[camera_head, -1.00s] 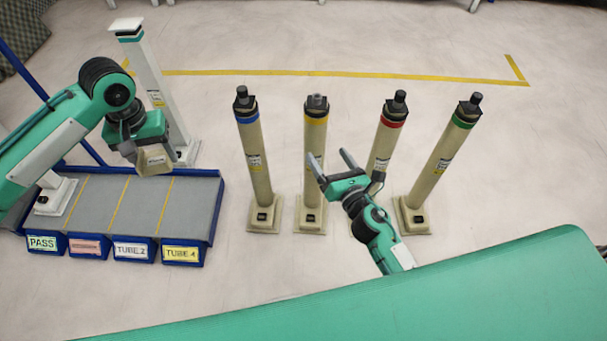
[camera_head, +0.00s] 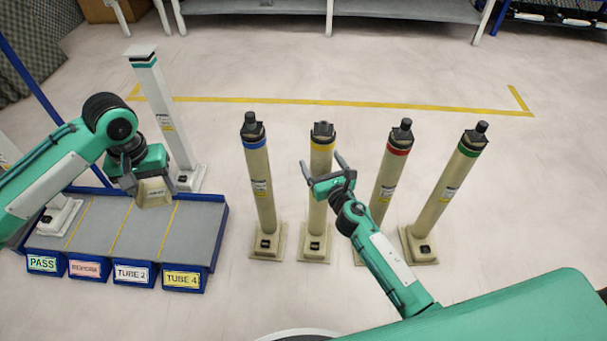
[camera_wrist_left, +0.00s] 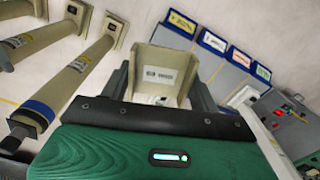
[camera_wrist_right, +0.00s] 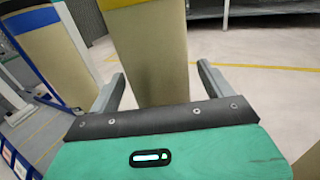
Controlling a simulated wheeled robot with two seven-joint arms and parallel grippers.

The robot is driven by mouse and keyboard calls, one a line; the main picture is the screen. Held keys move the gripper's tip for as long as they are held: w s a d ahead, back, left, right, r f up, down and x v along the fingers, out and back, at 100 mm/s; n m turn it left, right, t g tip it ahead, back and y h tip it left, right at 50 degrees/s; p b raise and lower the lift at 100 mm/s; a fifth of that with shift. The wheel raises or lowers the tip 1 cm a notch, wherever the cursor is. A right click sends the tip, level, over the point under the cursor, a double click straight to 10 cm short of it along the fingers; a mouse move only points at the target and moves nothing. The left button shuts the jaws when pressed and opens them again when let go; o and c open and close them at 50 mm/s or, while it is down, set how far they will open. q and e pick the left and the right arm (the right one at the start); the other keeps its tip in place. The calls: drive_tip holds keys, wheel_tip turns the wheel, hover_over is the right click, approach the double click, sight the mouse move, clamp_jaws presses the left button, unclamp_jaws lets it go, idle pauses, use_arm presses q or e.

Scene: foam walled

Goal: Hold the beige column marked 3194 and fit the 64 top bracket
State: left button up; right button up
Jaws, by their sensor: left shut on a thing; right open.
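Several beige columns stand in a row in the head view, with blue, yellow, red and green bands; their numbers are too small to read. The yellow-banded column (camera_head: 318,210) stands upright behind my right gripper (camera_head: 322,165). My right gripper is open; in the right wrist view the yellow-banded column (camera_wrist_right: 150,60) lies between its fingers in the picture, but I cannot tell whether they touch it. My left gripper (camera_head: 140,182) is shut on a beige bracket (camera_head: 152,193) above the grey tray. The bracket's label shows, blurred, in the left wrist view (camera_wrist_left: 165,68).
The grey tray (camera_head: 92,243) has blue bins in front, labelled PASS, TUBE 2, TUBE 4 and one unclear. A white post (camera_head: 160,105) stands behind it. The blue-banded (camera_head: 262,195), red-banded (camera_head: 388,185) and green-banded (camera_head: 445,195) columns flank the yellow one. Floor behind them is clear.

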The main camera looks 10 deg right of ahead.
use_arm(q)
drive_tip(key=shift+f, duration=0.15)
use_arm(e)
drive_tip(key=shift+w+a, duration=0.15)
drive_tip(key=shift+w, duration=0.85)
clamp_jaws()
use_arm(q)
drive_tip(key=w+d+r, duration=0.3)
drive_tip(key=d+r, duration=0.1)
drive_tip(key=d, duration=0.9)
drive_tip(key=w+d+r, duration=0.4)
drive_tip(key=d, duration=0.9)
drive_tip(key=w+d+r, duration=0.3)
drive_tip(key=d+r, duration=0.2)
drive_tip(key=d, duration=0.9)
drive_tip(key=shift+w, duration=0.15)
drive_tip(key=shift+d, duration=0.1)
